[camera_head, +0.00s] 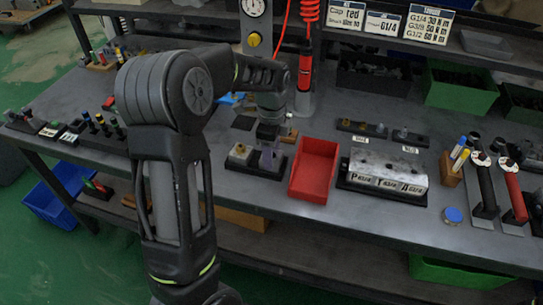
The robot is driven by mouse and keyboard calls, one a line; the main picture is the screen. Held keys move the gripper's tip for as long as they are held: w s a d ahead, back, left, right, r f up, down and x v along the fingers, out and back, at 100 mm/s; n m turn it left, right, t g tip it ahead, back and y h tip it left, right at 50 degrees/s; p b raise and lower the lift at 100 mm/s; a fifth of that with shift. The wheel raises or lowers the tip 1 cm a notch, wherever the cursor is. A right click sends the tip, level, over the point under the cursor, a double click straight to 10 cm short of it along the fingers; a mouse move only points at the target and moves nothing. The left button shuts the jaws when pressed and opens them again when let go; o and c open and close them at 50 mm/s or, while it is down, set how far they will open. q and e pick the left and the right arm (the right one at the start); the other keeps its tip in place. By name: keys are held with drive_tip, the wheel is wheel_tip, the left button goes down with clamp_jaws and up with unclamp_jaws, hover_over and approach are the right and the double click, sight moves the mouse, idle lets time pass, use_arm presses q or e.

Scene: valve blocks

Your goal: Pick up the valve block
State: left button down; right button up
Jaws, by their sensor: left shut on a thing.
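My left gripper (268,143) points down over a small black tray (245,168) on the grey workbench. It is shut on a small greyish-purple block, the valve block (267,159), which is at the right part of the tray. The fingers cover the block's upper part, and I cannot tell whether it still touches the tray. A second small silver block (240,152) with a brass-coloured top sits in the tray's left part. My right gripper is not in view.
A red bin (316,168) stands just right of the tray. Beyond it is a large silver block (388,172) marked P, T, A on a black base. Red-handled and black-handled tools and a pen holder (451,170) are at the right.

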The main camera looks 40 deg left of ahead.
use_arm(q)
wheel_tip(320, 180, up, 9)
drive_tip(key=shift+r, duration=0.15)
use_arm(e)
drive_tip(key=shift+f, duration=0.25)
use_arm(q)
drive_tip(key=shift+d+b, duration=0.1)
drive_tip(key=shift+b, duration=0.2)
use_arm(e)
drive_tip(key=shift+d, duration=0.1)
